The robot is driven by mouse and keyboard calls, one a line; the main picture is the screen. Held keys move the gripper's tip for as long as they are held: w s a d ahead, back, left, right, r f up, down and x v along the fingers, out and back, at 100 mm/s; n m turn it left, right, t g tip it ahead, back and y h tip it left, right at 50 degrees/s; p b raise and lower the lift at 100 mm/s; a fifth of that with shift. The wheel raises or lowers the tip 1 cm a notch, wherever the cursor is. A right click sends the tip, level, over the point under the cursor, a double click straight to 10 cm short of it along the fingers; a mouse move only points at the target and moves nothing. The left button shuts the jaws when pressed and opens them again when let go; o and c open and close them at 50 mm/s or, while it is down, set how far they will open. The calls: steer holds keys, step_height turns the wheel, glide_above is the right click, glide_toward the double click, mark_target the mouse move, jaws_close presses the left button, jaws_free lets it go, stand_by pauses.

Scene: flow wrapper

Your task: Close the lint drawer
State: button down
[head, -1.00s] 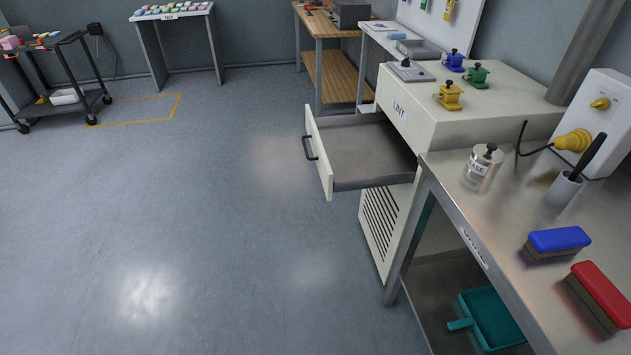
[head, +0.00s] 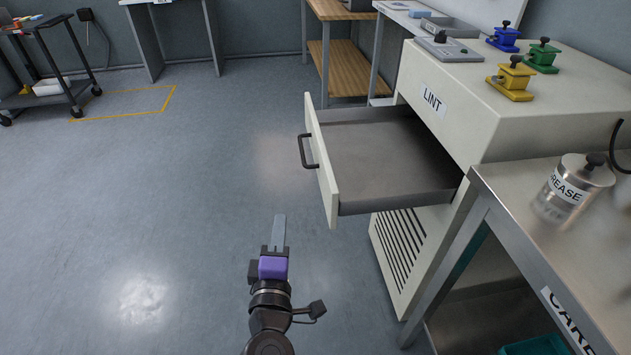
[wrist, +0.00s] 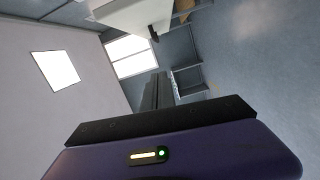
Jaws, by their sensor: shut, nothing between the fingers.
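The lint drawer (head: 375,160) is pulled out from the off-white machine labelled LINT (head: 470,115). Its pale front panel (head: 323,175) carries a dark bar handle (head: 305,152) and faces left. The inside of the drawer looks empty. My gripper (head: 279,232) is shut and empty, in front of the drawer and to the lower left of its front panel in the head view. It does not appear to touch the drawer. In the wrist view the shut fingers (wrist: 157,92) point away from the camera; a pale panel (wrist: 135,12) shows above them.
A steel table (head: 540,220) with a metal canister (head: 572,185) stands right of the drawer. Yellow (head: 512,80), blue (head: 504,38) and green (head: 542,56) fixtures sit on the machine. The floor (head: 180,220) to the left is clear.

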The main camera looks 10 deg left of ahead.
steer(key=w+d+h, duration=0.1)
steer(key=w+d, duration=0.4)
steer(key=w, duration=0.6)
steer(key=shift+w+d+f+h+b, duration=0.3)
steer(key=shift+w+d+b, duration=0.05)
steer(key=shift+b, duration=0.1)
